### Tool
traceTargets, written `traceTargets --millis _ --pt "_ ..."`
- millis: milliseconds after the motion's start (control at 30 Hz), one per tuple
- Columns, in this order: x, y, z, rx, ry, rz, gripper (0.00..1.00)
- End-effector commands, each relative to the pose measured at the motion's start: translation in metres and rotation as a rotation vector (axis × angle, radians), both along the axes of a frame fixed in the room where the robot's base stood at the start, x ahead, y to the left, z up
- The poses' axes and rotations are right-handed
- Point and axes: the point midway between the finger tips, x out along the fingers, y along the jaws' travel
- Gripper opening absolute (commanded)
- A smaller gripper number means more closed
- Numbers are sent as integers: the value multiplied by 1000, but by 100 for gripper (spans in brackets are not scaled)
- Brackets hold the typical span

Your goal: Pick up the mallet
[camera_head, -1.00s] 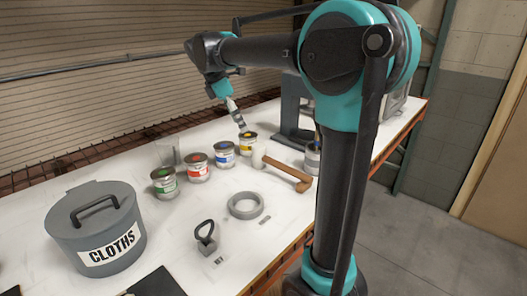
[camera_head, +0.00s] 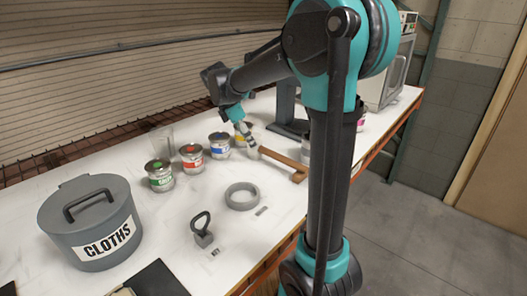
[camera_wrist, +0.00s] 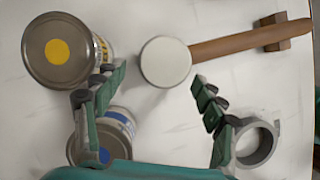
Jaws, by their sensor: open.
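The mallet lies on the white bench with a pale round head (camera_wrist: 165,62) and a brown wooden handle (camera_wrist: 235,42). In the head view its handle (camera_head: 280,158) runs right and toward the front edge, ending at a short brown crosspiece. That crosspiece also shows in the wrist view (camera_wrist: 285,32); I cannot tell whether it is part of the mallet. My gripper (camera_wrist: 158,82) is open and empty. In the wrist view the pale head shows just ahead of its fingertips, between their lines. In the head view my gripper (camera_head: 246,138) is close above the head; contact cannot be told.
A yellow-marked can (camera_wrist: 58,50) is close by the left finger, a blue-marked can (camera_wrist: 118,128) below it. Red (camera_head: 192,158) and green (camera_head: 160,176) cans stand left.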

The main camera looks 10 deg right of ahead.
Motion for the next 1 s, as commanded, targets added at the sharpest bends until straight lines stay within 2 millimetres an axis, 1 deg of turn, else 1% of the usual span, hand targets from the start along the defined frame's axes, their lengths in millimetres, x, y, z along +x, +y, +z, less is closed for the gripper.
traceTargets --millis 200,300,400,600,1000 --pt "2 -11 -30 0 0 -2 70" --pt "2 -15 -39 0 1 -1 70" --pt "2 -16 -43 0 1 0 70" --pt "2 -16 -43 0 0 0 70" --pt "2 -16 -43 0 0 0 20"
